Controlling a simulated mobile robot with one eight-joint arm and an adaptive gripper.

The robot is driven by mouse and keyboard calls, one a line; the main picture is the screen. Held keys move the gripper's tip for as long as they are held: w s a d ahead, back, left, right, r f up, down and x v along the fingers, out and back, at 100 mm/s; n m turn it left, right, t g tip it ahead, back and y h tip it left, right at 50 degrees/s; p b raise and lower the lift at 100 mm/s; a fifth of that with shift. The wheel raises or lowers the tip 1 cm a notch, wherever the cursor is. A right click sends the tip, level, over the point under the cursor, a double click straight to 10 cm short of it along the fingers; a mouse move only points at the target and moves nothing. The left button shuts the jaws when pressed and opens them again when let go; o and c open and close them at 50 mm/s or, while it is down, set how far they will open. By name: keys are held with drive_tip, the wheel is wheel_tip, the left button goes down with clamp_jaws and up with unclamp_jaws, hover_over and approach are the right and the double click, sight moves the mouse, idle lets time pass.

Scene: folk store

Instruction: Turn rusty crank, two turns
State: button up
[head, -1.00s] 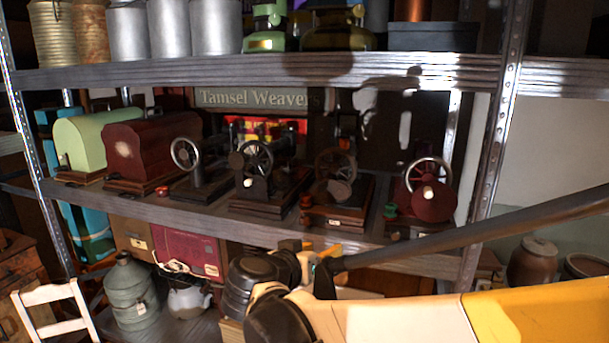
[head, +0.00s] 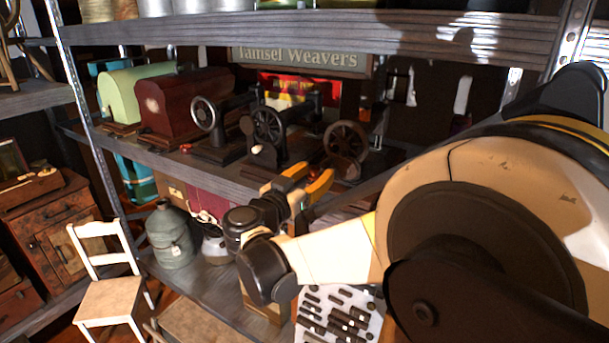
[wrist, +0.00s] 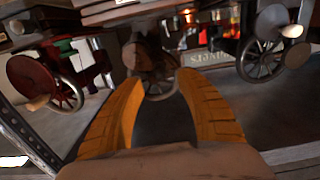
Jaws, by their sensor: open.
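Several old hand-crank sewing machines stand in a row on the middle shelf. One has a rusty brown wheel with a crank (head: 345,143); in the wrist view this rusty crank wheel (wrist: 150,62) shows just beyond and between my fingertips. My gripper (head: 314,173) has orange fingers, which are apart and empty, just in front of and below that machine in the head view. The open fingers also fill the middle of the wrist view (wrist: 162,84). I see no contact with the crank. Its handle is hard to make out.
A black machine with a spoked wheel (head: 267,128) stands left of the rusty one. A dark red wheel (wrist: 38,80) is on the other side in the wrist view. The upper shelf (head: 300,25) runs above. A white chair (head: 108,290) stands at lower left.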

sight(324, 166)
drive_tip(key=shift+x, duration=2.55)
clamp_jaws()
